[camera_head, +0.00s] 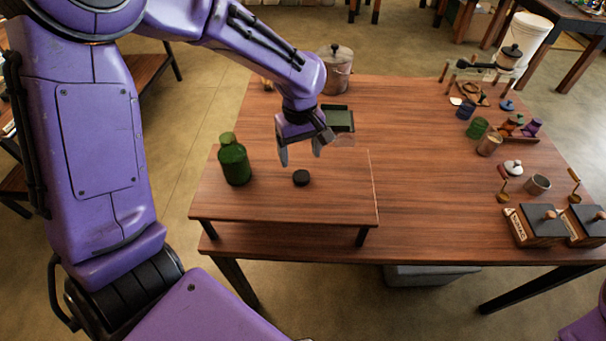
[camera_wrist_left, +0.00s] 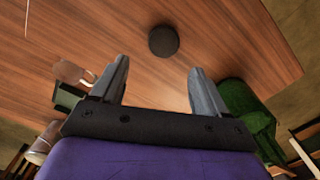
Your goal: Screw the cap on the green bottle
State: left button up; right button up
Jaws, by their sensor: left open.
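The green bottle (camera_head: 234,162) stands upright on the left part of a low wooden stand. Its top looks dark green. A round black cap (camera_head: 301,178) lies flat on the stand, to the right of the bottle. My left gripper (camera_head: 299,158) is open and empty, above and slightly behind the cap. In the left wrist view the cap (camera_wrist_left: 163,41) lies ahead of the gap between the open fingers (camera_wrist_left: 160,88), touching neither. The bottle (camera_wrist_left: 246,112) shows there at the right, beside the right finger. My right gripper is not in view.
The low wooden stand (camera_head: 345,208) sits on the larger table (camera_head: 430,220). Behind the gripper are a dark green tray (camera_head: 338,119) and a lidded metal pot (camera_head: 337,75). Jars, cups and two dark boxes (camera_head: 540,226) crowd the table's right side. The table's middle is clear.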

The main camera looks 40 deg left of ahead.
aim_at(301, 175)
pick_arm(q)
jog(key=shift+w+f, duration=0.1)
jog(key=shift+f, duration=0.25)
jog(key=shift+s+r, duration=0.3)
jog(key=shift+s, duration=0.3)
jog(key=f, duration=0.2)
jog(key=d+f+p, duration=0.1)
jog(key=f, duration=0.1)
jog(key=shift+w+f, duration=0.1)
jog(key=shift+f, duration=0.2)
jog(key=shift+a+f, duration=0.1)
jog(key=shift+f, duration=0.35)
jog(key=c, duration=1.1)
